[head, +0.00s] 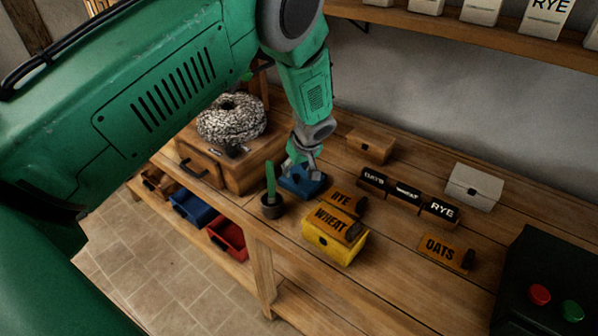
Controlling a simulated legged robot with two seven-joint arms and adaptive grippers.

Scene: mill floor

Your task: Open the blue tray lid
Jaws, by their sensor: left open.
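A small blue tray (296,184) sits on the wooden workbench, behind and right of a potted cactus. My left gripper (301,172) is open and points down at the blue tray, its fingers at or just above the top. Whether the fingers touch the lid cannot be told, and the gripper hides part of the tray's far side. Another blue open bin (193,208) is on the shelf below the bench. My right gripper is not in the view.
A yellow box (335,245) carries a WHEAT block. A wooden box (215,172) with a stone ring on top is left. Label blocks, a white box (474,187) and a button panel (545,285) are right.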

